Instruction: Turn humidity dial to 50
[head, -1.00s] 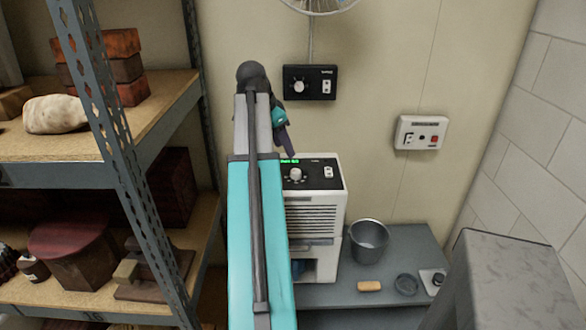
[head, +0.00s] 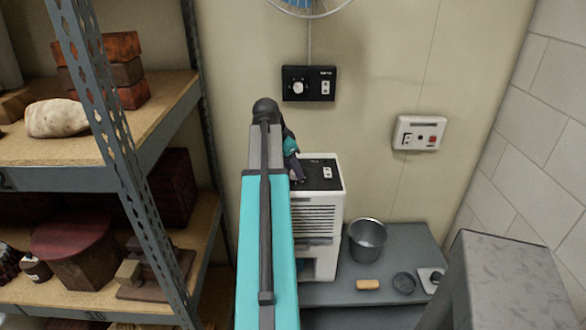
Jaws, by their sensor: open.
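The white dehumidifier (head: 318,225) stands on the grey bench below the wall. Its black top panel (head: 322,176) carries a small white switch (head: 327,172) at the right. The humidity dial and green display are hidden behind my gripper and arm. My gripper (head: 298,175) is open and points down at the left part of the panel, over where the dial is. I cannot tell whether its fingers touch the dial.
A black wall box (head: 314,88) with another white knob hangs above, under a fan (head: 309,8). A white switch box (head: 419,133) is to the right. A bucket (head: 368,240), a tan block (head: 368,285) and a grey shelf post (head: 122,150) stand around.

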